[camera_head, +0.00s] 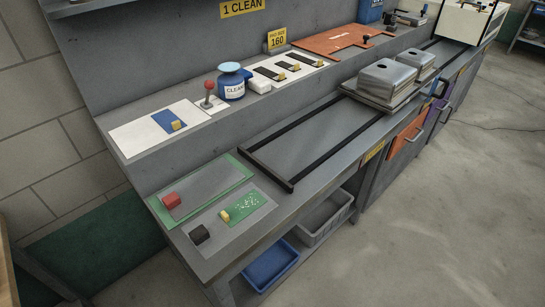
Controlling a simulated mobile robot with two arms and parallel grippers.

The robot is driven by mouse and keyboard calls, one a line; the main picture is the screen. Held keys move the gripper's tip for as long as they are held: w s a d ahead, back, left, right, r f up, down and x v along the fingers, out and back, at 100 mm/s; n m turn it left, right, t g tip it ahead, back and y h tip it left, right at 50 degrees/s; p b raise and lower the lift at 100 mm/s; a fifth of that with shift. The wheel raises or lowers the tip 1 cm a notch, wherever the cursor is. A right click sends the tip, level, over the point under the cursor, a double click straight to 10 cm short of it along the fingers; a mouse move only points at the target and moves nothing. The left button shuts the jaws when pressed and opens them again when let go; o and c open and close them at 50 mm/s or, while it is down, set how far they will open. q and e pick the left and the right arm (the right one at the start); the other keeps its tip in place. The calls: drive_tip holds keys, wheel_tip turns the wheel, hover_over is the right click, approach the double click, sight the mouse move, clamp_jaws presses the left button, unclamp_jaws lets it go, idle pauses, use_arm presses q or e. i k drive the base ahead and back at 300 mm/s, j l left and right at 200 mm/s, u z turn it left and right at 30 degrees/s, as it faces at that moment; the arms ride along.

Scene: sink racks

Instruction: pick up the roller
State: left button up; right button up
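I cannot tell for certain which item is the roller; the pieces are small in this view. A small dark knobbed piece (366,40) stands by the front edge of an orange board (335,38) on the raised ledge. A red-topped upright piece (209,92) stands on the ledge next to a blue jar labelled CLEAN (231,84). On the lower bench, a red block (171,201) lies on a green-edged grey plate (215,187). A black block (200,234) lies near a white-speckled green piece (249,207) with a yellow block (224,215). Neither gripper shows.
Two metal boxes (381,79) sit on a carrier on black rails (330,153). A white machine (466,20) stands at the far end. A blue bin (270,265) and a grey bin (323,218) sit below. The floor at right is open apart from a thin cable.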

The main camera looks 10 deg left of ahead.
sight(392, 28)
drive_tip(key=i+l+z, duration=0.65)
drive_tip(key=i, duration=0.2)
drive_tip(key=i+l+z, duration=0.15)
drive_tip(key=i+z, duration=0.15)
drive_tip(key=i, duration=0.15)
drive_tip(key=i+z, duration=0.35)
drive_tip(key=i+u, duration=0.1)
drive_tip(key=i, duration=0.45)
drive_tip(key=i+l+u, duration=0.1)
drive_tip(key=i, duration=0.4)
drive_tip(key=i+l+u, duration=0.1)
drive_tip(key=i, duration=0.4)
drive_tip(key=i+l, duration=0.25)
drive_tip(key=i, duration=0.3)
drive_tip(key=j+u, duration=0.05)
